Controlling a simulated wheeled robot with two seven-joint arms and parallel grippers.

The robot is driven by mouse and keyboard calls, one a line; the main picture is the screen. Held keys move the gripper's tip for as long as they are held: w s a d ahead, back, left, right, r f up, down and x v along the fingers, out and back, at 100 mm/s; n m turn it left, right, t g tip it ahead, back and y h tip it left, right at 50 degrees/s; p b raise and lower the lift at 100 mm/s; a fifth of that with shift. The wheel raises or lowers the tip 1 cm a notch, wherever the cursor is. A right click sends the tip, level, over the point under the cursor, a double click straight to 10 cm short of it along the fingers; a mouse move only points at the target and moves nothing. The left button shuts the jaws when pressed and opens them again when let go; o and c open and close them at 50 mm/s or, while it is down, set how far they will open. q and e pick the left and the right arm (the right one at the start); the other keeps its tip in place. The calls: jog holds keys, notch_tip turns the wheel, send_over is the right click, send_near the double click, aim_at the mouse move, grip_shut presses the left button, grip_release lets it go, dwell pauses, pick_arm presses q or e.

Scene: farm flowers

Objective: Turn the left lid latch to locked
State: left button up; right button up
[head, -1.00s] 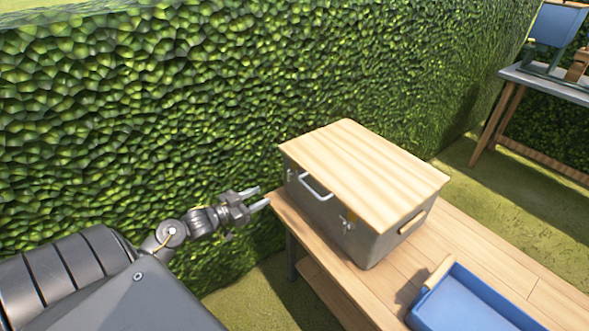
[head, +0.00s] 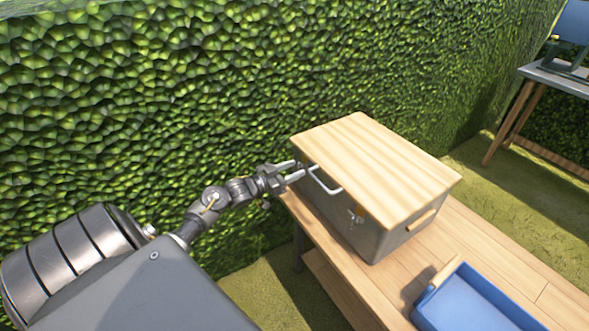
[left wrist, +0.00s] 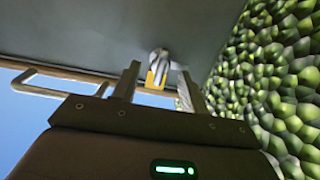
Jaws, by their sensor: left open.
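A grey metal box with a pale wooden lid (head: 375,165) stands on a wooden bench. Its front has a handle (head: 322,182) and a right latch (head: 355,217). My left gripper (head: 298,170) is at the box's left front corner, fingers open and pointing at the box. In the left wrist view, the left latch (left wrist: 158,66), a metal piece with a yellow part, shows between the two open fingers (left wrist: 160,85); I cannot tell whether they touch it. In the head view this latch is hidden by the fingers. My right gripper is not in view.
A blue tray (head: 475,304) with a wooden handle sits on the bench (head: 420,262), in front and right of the box. A green hedge (head: 150,110) runs close behind my left arm and the box. Another table (head: 560,78) stands far right.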

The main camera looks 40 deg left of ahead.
pick_arm(q)
jog(key=shift+w+d, duration=0.15)
jog(key=shift+w, duration=0.3)
jog(key=c, duration=0.9)
jog(key=shift+c, duration=0.2)
